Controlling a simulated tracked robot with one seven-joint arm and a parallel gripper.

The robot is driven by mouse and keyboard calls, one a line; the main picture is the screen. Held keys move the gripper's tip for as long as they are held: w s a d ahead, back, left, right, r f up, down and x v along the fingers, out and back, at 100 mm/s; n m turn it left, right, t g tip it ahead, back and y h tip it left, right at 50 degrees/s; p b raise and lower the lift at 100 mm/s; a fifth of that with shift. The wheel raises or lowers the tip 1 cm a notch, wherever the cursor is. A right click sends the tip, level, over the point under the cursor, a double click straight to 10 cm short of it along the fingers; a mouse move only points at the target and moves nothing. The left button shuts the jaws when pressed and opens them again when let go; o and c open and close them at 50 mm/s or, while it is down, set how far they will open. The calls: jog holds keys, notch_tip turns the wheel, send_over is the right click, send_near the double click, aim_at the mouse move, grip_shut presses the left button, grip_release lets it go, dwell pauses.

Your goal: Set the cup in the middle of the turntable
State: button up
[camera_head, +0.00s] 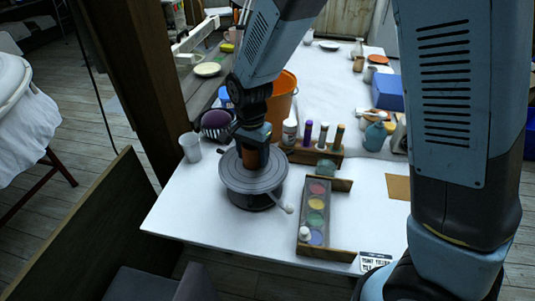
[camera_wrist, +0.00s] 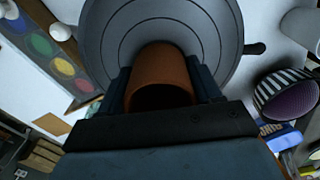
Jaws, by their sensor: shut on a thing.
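The grey turntable (camera_head: 236,178) stands near the front of the white table, with a handle at its front right. Its ringed top also shows in the wrist view (camera_wrist: 112,35). The brown cup (camera_wrist: 160,68) is held between the two dark fingers of my gripper (camera_wrist: 162,92), its dark opening towards the wrist camera. In the head view the cup (camera_head: 250,158) is at about the middle of the turntable, largely hidden by my gripper (camera_head: 251,150). I cannot tell whether its base touches the turntable.
A paint palette (camera_head: 316,215) in a wooden holder lies right of the turntable. A white cup (camera_head: 190,147) and a purple-topped striped bowl (camera_head: 216,122) stand behind left. An orange bucket (camera_head: 281,100) and several bottles on a rack (camera_head: 310,154) stand behind.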

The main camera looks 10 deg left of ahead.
jog(key=shift+f, duration=0.15)
jog(key=o, duration=1.2)
jog(key=shift+c, duration=0.2)
notch_tip(320, 180, up, 13)
jog(key=shift+f, duration=0.2)
